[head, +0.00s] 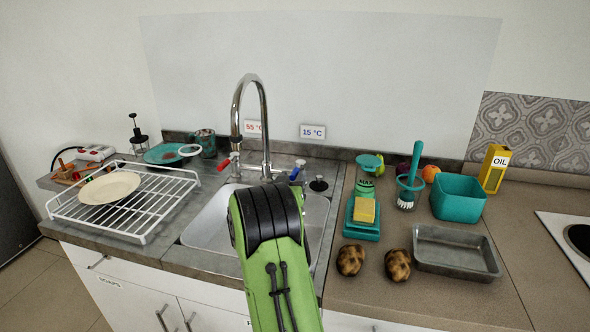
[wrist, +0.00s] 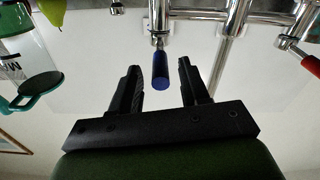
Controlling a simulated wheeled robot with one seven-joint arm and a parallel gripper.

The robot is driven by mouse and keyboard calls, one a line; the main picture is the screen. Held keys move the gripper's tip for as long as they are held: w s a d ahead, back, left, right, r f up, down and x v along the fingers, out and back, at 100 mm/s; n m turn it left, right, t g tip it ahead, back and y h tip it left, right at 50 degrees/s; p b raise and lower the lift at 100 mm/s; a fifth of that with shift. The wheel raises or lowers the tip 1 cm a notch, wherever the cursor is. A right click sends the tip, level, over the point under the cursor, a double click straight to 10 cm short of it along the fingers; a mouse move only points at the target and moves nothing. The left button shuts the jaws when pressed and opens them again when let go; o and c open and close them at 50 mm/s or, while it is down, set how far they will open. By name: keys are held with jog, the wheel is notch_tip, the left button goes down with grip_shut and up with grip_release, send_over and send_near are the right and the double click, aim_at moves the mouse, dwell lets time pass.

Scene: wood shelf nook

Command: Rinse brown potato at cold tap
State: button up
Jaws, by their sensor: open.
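Two brown potatoes lie side by side on the brown counter right of the sink, the left potato (head: 350,260) and the right potato (head: 398,265). The cold tap's blue lever (head: 295,173) is right of the chrome spout (head: 262,110), below the 15 °C sign (head: 313,131). My gripper (wrist: 158,68) is open and empty. In the wrist view the blue lever (wrist: 160,72) appears between its fingertips, with gaps on both sides; contact does not show. In the head view my green arm hides the gripper and part of the sink (head: 207,222).
The red lever (head: 222,165) is left of the spout, near the 55 °C sign (head: 253,127). A sponge (head: 364,211) on a teal holder, a brush (head: 411,180), a teal tub (head: 459,198) and a metal tray (head: 455,253) stand right. A dish rack (head: 125,200) with a plate is left.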

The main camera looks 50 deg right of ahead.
aim_at(295, 170)
jog(key=x, duration=0.3)
jog(key=shift+w+d, duration=0.2)
jog(key=shift+d, duration=0.1)
grip_shut()
